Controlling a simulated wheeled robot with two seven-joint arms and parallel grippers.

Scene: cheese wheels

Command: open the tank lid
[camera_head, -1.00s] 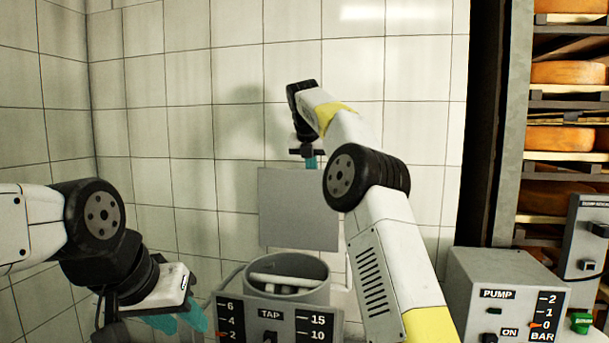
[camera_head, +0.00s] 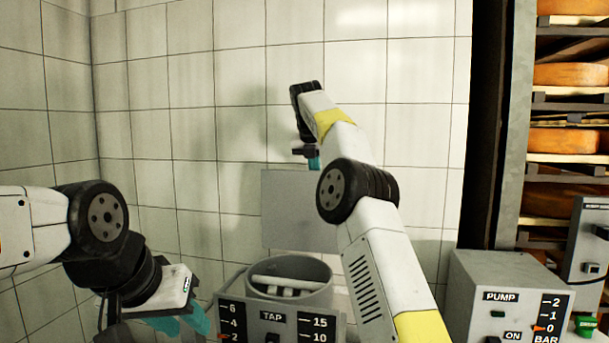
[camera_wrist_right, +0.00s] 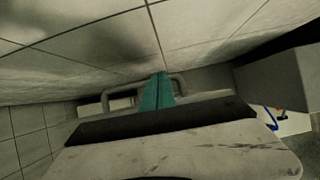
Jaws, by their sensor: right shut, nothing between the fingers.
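The tank (camera_head: 323,290) is a grey round vessel at the lower middle of the head view. Its top is open and pale bars show inside. A flat grey plate (camera_head: 290,215), seemingly the lid, stands upright behind the opening. My right gripper (camera_head: 314,164) is just above the plate's top edge, its teal fingers shut and empty. In the right wrist view, the shut fingers (camera_wrist_right: 158,92) point at the tiled wall, beside a grey bar handle (camera_wrist_right: 108,98). I cannot tell if they touch it. My left gripper (camera_head: 184,325) is low on the left, fingers parted, tips partly cut off.
A tap panel (camera_head: 283,320) stands in front of the tank. A pump box (camera_head: 500,285) is at the lower right. A rack of cheese wheels (camera_head: 568,140) stands at the far right. The tiled wall (camera_head: 230,60) is close behind the plate.

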